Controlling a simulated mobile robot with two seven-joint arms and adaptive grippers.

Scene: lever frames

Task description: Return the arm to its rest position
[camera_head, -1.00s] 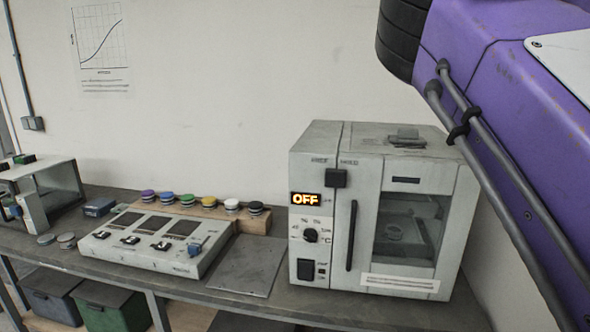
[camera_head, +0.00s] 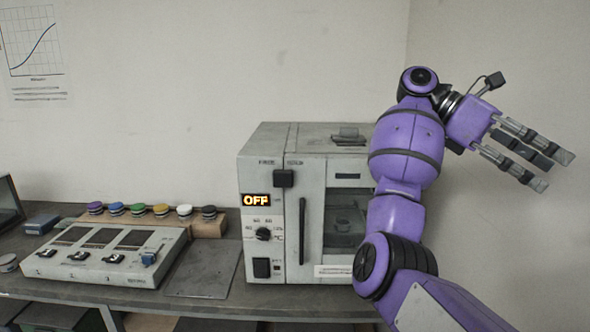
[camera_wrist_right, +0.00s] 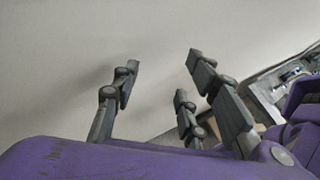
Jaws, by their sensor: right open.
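My right arm, purple with black joints, rises from the bottom right in the head view and bends to the right at its top. My right gripper (camera_head: 541,165) is open and empty, held up in the air to the right of the oven, in front of the bare wall. Its spread grey fingers also show in the right wrist view (camera_wrist_right: 165,85), with nothing between them. My left gripper is in neither view.
A grey oven (camera_head: 270,222) with an OFF display stands on the bench (camera_head: 225,297), its door shut, its right side hidden behind my arm. Left of it are a flat plate (camera_head: 204,270), a control panel (camera_head: 100,262) and several coloured knobs on a wooden block (camera_head: 207,230).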

